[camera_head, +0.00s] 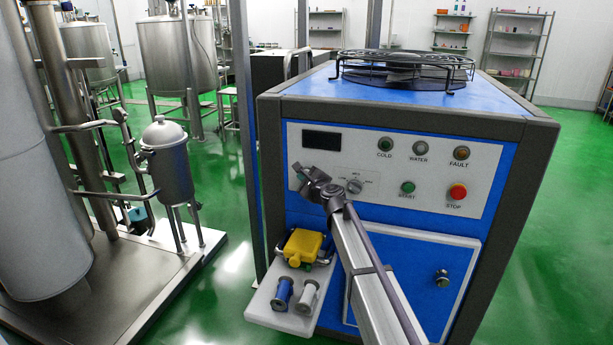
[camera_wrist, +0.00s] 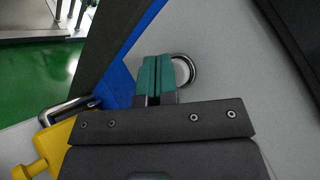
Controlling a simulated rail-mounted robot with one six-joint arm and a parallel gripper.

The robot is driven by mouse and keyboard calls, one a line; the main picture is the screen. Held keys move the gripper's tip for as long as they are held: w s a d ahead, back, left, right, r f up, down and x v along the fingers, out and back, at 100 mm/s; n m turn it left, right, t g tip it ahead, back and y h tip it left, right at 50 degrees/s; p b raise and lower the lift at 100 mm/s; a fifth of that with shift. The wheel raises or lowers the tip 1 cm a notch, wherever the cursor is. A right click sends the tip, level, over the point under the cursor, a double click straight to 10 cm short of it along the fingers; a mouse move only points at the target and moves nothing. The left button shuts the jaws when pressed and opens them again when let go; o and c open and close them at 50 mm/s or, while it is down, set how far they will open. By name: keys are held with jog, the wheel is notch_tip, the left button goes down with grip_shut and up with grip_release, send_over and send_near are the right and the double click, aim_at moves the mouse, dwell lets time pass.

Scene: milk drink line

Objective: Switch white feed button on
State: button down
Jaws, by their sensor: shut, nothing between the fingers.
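The white button (camera_wrist: 182,72) shows in the wrist view as a pale disc in a metal ring, partly covered by my fingers. I take it to be the white feed button; its label is not in view. My gripper (camera_wrist: 156,62) is shut and empty, its teal fingertips overlapping the button's left side in the picture. I cannot tell whether they touch it or whether it is lit. In the head view my gripper (camera_head: 300,173) is at the left part of the white control panel (camera_head: 425,150), and no white button can be made out there.
The panel bears a dark display (camera_head: 321,140), the COLD button (camera_head: 385,144), WATER button (camera_head: 420,148), FAULT lamp (camera_head: 461,153), START button (camera_head: 408,187) and red STOP button (camera_head: 458,191). Below, a yellow box (camera_head: 304,244) and two spools sit on a white shelf (camera_head: 263,301).

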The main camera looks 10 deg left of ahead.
jog(key=shift+w, duration=0.25)
jog(key=shift+s, duration=0.15)
jog(key=shift+s+a, duration=0.1)
jog(key=shift+s, duration=0.65)
jog(key=s+a, duration=0.1)
jog(key=s, duration=0.5)
